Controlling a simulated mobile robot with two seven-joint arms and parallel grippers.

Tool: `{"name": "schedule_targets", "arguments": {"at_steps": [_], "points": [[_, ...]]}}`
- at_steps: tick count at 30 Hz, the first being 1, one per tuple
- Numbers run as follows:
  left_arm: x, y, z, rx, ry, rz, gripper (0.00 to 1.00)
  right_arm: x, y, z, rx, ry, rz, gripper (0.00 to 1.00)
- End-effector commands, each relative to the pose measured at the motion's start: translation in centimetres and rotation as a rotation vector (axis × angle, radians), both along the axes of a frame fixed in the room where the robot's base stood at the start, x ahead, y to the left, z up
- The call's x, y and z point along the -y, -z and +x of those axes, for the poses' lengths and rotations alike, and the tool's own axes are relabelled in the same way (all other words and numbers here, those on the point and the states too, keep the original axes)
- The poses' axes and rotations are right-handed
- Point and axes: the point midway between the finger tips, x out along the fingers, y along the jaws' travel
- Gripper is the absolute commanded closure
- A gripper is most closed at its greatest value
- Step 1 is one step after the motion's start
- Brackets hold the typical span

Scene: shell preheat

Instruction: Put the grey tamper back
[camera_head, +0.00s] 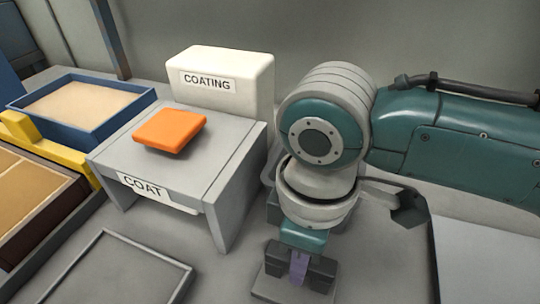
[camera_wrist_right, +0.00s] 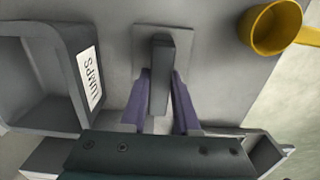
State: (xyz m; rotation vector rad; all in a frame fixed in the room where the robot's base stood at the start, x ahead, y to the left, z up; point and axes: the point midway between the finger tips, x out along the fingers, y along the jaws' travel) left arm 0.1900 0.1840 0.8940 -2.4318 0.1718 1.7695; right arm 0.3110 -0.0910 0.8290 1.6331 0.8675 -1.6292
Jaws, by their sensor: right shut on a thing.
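The grey tamper (camera_wrist_right: 160,75) has a dark grey bar handle over a lighter flat plate. In the wrist view the handle lies between the two purple fingers of my right gripper (camera_wrist_right: 160,108), which is shut on it. In the head view my right gripper (camera_head: 299,268) points down at the bottom centre, and the tamper (camera_head: 322,270) shows on both sides of the purple finger. The plate is flat and at or close above the grey surface; I cannot tell if it touches. My left gripper is out of view.
A grey bin labelled LUMPS (camera_wrist_right: 45,85) and a yellow cup (camera_wrist_right: 272,28) flank the tamper. A grey COAT stand (camera_head: 225,150) with an orange block (camera_head: 169,130) is left, before a white COATING box (camera_head: 222,75). A grey framed tray (camera_head: 105,270) lies front left.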

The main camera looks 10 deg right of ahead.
Motion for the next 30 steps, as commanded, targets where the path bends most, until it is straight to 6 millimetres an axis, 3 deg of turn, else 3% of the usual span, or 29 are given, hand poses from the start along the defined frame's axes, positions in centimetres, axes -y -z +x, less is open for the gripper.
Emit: {"name": "schedule_targets", "arguments": {"at_steps": [4, 5, 12, 23, 30], "points": [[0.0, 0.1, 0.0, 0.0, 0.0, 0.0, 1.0, 0.0, 0.3, 0.0, 0.001, 0.0, 0.002, 1.0], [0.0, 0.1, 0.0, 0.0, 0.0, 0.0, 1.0, 0.0, 0.3, 0.0, 0.001, 0.0, 0.001, 0.69], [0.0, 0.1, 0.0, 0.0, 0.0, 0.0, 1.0, 0.0, 0.3, 0.0, 0.0, 0.0, 0.0, 0.42], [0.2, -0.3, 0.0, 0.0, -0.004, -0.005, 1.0, 0.0, -0.6, 0.0, 0.001, 0.0, 0.0, 0.4], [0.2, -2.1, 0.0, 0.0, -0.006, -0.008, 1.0, -0.1, -5.6, 0.1, 0.004, 0.0, 0.004, 0.4]]}}
